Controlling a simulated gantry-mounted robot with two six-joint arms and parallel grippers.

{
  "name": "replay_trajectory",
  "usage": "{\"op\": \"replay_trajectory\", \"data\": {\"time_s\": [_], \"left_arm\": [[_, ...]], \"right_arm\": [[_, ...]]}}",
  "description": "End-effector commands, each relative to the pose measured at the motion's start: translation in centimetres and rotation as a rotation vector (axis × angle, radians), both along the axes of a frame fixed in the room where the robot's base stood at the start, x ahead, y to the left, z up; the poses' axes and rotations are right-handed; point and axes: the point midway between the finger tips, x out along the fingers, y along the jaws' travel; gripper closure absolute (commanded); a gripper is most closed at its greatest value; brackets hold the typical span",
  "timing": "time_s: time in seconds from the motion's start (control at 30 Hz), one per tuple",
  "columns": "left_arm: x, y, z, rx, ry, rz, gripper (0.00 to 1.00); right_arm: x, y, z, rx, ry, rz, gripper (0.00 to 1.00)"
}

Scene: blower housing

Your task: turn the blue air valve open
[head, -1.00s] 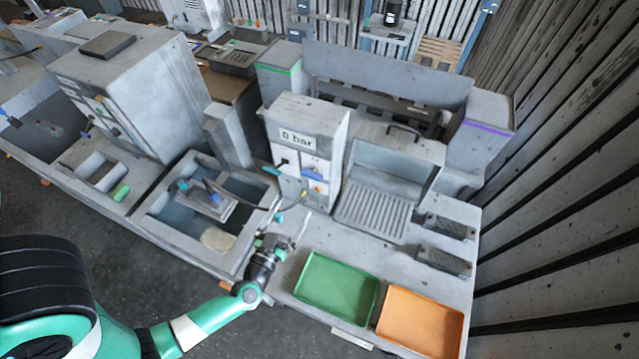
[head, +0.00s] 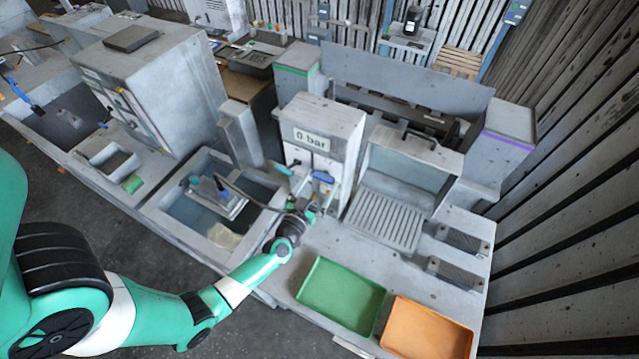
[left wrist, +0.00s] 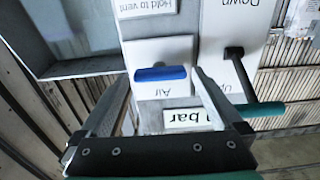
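The blue air valve (head: 323,177) is a small bar handle on the front panel of the grey control box. In the left wrist view the blue handle (left wrist: 160,73) lies crosswise on a white plate marked "Air". My left gripper (head: 311,207) is in front of the panel, just below the valve in the head view. In the left wrist view its two fingers are spread apart, with the blue handle framed between the tips and nothing gripped. Whether a fingertip touches the handle I cannot tell. My right gripper is not in view.
A teal-handled lever (left wrist: 258,109) on an "Up/Down" plate sits beside the valve. A "0 bar" display (head: 312,138) is above. A water tank (head: 190,213) is at left. A green tray (head: 340,296) and an orange tray (head: 428,330) lie at the front right.

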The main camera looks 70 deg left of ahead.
Motion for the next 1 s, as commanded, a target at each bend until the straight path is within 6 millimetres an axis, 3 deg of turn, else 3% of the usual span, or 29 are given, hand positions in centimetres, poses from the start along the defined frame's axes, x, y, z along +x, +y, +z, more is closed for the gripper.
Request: {"op": "replay_trajectory", "data": {"time_s": [0.03, 0.4, 1.0], "left_arm": [[0.00, -0.01, 0.01, 0.000, 0.000, 0.000, 0.07], [-0.02, -0.04, 0.01, 0.001, -0.001, 0.000, 0.71], [-0.02, -0.02, 0.05, -0.155, -0.130, 0.000, 0.71]], "right_arm": [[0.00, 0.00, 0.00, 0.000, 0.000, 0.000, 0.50], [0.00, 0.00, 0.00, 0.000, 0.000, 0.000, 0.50], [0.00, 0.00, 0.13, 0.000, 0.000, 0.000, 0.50]]}}
